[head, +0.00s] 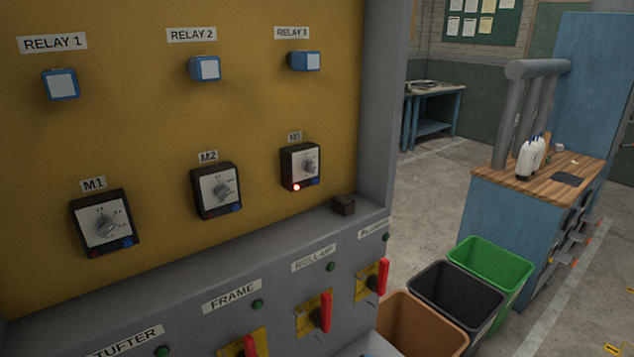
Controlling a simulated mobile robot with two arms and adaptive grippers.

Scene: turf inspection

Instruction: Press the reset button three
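The motor protection unit labelled M3 (301,167) is mounted on the yellow back panel at the right. It has a grey dial face, a brightly lit red lamp (296,187) at its lower left and a small blue button (316,181) at its lower right. Similar units M2 (217,190) and M1 (104,223) are to its left; their lower-left red parts look dark, and each has a blue button at the lower right. Above M3 is a blue-framed white block under the RELAY 3 label (305,61). Neither of my grippers is in view.
A small dark block (344,205) sits on the grey ledge below M3. The sloped grey front (290,262) carries red-handled switches (325,311) and green lamps. Brown, black (457,297) and green (491,270) bins stand at right, beside a wood-topped blue bench (540,172).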

